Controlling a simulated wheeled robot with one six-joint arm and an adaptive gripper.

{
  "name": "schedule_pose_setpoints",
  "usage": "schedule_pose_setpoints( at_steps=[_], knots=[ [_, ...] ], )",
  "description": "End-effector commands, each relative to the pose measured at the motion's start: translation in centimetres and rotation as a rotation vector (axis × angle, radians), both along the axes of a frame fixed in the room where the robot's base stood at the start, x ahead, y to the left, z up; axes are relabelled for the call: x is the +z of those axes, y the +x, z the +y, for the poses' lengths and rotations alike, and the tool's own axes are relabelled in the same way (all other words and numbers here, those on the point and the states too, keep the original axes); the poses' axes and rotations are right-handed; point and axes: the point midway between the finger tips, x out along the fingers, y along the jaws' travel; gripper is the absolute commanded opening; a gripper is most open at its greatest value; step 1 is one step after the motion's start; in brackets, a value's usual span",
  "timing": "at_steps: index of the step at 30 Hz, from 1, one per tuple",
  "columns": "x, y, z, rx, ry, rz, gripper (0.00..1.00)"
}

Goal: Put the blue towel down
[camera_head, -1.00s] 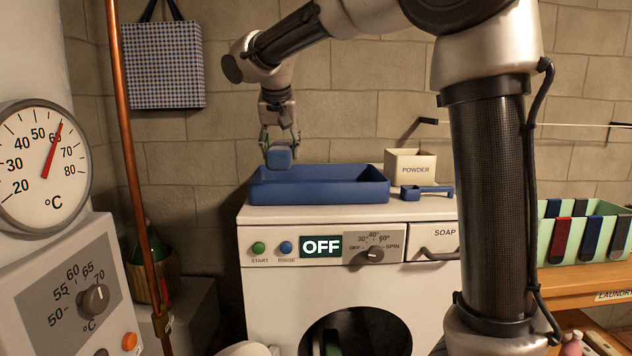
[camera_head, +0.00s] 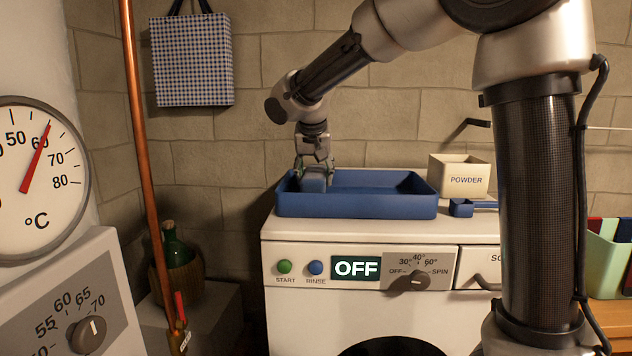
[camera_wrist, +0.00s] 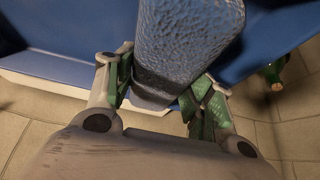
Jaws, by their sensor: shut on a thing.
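The blue towel (camera_head: 313,181) is a small folded or rolled bundle, held at the left end of the blue tray (camera_head: 360,207) on top of the washing machine. My gripper (camera_head: 314,168) is shut on the towel and points down into the tray. In the wrist view the towel (camera_wrist: 186,40) sits between the green-padded fingers (camera_wrist: 160,92), with the blue tray (camera_wrist: 75,35) behind it. The tray's front wall hides the towel's lower edge, so I cannot tell whether it touches the tray's floor.
A powder box (camera_head: 459,176) and a blue scoop (camera_head: 462,208) stand right of the tray. The washing machine (camera_head: 300,253) reads OFF. A copper pipe (camera_head: 140,130) runs up at the left, with a green bottle (camera_head: 174,247) behind it. The tray's middle and right look empty.

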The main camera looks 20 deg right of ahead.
Motion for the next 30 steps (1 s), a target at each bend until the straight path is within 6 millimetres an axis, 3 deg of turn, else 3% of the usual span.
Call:
schedule_pose_setpoints(
  at_steps=[4,15,16,19,30],
  knots=[
    [-2.0,0.0,0.0,0.001,-0.002,0.003,0.28],
    [-2.4,0.0,0.0,0.001,0.0,0.001,0.28],
    [-2.4,0.0,0.0,0.001,0.0,0.001,0.59],
    [-2.4,0.0,0.0,0.001,0.0,0.001,0.75],
    [-2.0,0.0,0.0,0.0,0.0,0.0,0.75]
  ],
)
